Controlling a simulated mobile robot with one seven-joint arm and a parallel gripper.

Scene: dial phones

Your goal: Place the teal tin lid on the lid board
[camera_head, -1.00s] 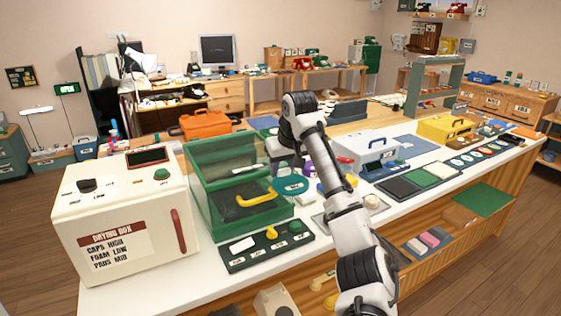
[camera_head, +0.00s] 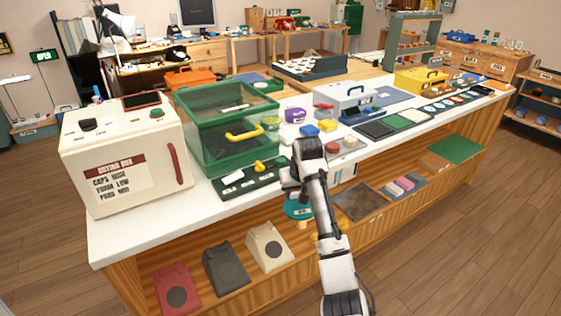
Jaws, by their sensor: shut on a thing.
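The teal tin lid (camera_head: 297,212) hangs from my gripper (camera_head: 292,193), which is shut on it. The lid is in front of the counter's front edge, apart from the counter top. My wrist hides part of the gripper and its fingers. No label reading "lid board" can be made out. A dark board (camera_head: 236,188) with a white piece and yellow and green knobs lies on the counter behind the lid. Another dark strip (camera_head: 466,97) with several round discs lies at the far right of the counter.
The cream drying box (camera_head: 118,160) and the green clear-walled case (camera_head: 222,128) stand on the left of the white counter. A yellow toolbox (camera_head: 420,80) and a white box (camera_head: 343,100) stand farther right. Several phones (camera_head: 225,267) sit on the low shelf.

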